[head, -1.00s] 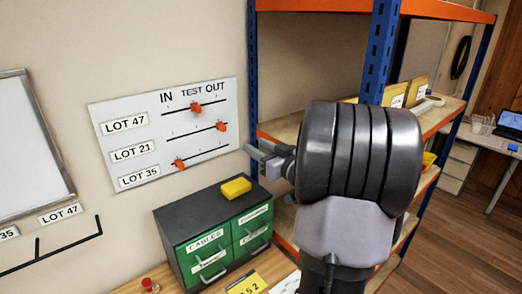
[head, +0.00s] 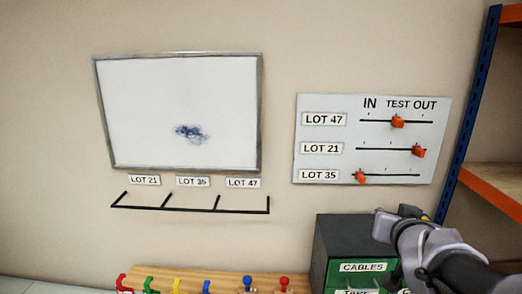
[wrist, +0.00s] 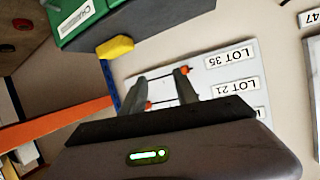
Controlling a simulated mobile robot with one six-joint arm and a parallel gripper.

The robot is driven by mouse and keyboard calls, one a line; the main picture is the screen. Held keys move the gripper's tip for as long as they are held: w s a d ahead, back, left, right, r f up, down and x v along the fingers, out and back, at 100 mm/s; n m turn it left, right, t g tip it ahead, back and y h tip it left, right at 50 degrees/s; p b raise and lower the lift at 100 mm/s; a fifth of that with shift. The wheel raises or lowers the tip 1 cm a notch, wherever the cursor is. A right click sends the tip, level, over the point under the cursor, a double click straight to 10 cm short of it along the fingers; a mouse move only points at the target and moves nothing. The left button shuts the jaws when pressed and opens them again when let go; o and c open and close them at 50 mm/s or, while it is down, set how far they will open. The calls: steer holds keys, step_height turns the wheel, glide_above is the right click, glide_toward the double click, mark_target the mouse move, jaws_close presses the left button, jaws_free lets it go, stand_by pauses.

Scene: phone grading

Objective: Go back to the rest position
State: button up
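My gripper (wrist: 161,80) is open and empty in the wrist view, its two fingers apart, with the white slider board (wrist: 215,68) upside down behind them. In the head view my arm is at the lower right, in front of the cabinet and below the slider board (head: 340,104); the fingers are hard to make out there. The orange LOT 47 slider (head: 397,122) is near TEST. The LOT 21 slider (head: 418,151) is toward OUT. The LOT 35 slider (head: 360,177) is at the IN end.
The dark cabinet with green drawers (head: 345,235) stands below the board; a yellow block (wrist: 115,47) is on it. A shelf rack with a blue post (head: 468,110) is at the right. A whiteboard (head: 150,110), a black wall rack (head: 190,209) and a wooden peg strip (head: 240,283) are left.

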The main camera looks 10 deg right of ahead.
steer(key=s+a+f+n+g+y+b, duration=0.1)
steer(key=s+a+f+g+y+b, duration=0.1)
steer(key=s+a+f, duration=0.3)
steer(key=s+a+f+g+y+b, duration=0.2)
steer(key=s+a+f, duration=0.4)
steer(key=a, duration=0.8)
steer(key=s+a+f+n+g+y+b, duration=0.1)
steer(key=s+a+f+g+y+b, duration=0.1)
steer(key=s+a+f, duration=0.4)
steer(key=a+f+y+b, duration=0.1)
steer(key=a+y, duration=0.1)
steer(key=a, duration=0.1)
steer(key=shift+s+a+n+y, duration=0.2)
steer(key=shift+a+n+y, duration=0.1)
steer(key=shift+a+y, duration=0.1)
steer(key=shift+d+f, duration=0.1)
steer(key=shift+d, duration=0.1)
